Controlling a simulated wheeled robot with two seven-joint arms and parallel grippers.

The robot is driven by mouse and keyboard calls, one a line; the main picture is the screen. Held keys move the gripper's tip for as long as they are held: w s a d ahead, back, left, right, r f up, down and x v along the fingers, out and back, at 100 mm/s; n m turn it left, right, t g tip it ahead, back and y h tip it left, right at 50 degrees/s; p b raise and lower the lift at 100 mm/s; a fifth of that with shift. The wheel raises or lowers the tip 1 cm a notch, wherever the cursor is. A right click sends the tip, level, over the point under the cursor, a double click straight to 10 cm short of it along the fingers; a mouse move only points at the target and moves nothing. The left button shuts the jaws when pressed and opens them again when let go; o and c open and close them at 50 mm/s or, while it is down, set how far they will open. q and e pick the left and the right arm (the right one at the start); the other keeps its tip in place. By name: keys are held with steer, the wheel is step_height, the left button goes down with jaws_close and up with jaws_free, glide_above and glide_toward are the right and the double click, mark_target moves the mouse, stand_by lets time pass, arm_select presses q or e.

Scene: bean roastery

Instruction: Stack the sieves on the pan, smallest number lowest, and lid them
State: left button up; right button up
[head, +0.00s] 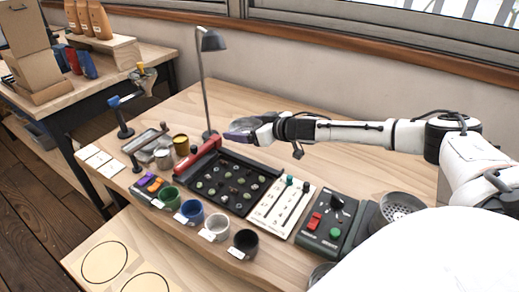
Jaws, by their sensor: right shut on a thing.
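My right gripper (254,128), on the arm from the right, is shut on a small purple-grey thing (238,127) above the back of the table; I cannot tell whether it is a sieve. A round grey dish with dark holes (398,204), perhaps a sieve, sits at the right, partly hidden by my white body. A dark round rim (319,273) shows at the bottom, mostly hidden; I cannot tell whether it is the pan. I cannot make out a lid or any sieve numbers. My left gripper is out of view.
A black tray (255,204) with several round pieces, a slider panel (286,210) and a button box (330,226) fill the middle. A lamp (204,90) stands behind. Two circles mark a lower board (125,262).

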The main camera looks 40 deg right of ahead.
steer(key=s+d, duration=0.1)
steer(key=d, duration=0.2)
steer(key=s+d, duration=0.1)
steer(key=d, duration=0.2)
steer(key=s+d, duration=0.2)
steer(key=d, duration=0.2)
steer(key=shift+f, duration=0.1)
steer(key=b, duration=0.2)
glide_above(276, 151)
step_height(276, 151, down, 6)
steer(key=shift+d+r, duration=0.1)
steer(key=shift+r, duration=0.15)
steer(key=shift+f, duration=0.3)
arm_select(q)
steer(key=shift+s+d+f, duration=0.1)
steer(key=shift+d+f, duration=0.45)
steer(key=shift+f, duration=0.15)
arm_select(e)
steer(key=shift+f, duration=1.75)
steer(key=shift+f+b, duration=0.2)
steer(key=shift+b, duration=0.15)
steer(key=o, duration=0.8)
steer(key=shift+o, duration=1.1)
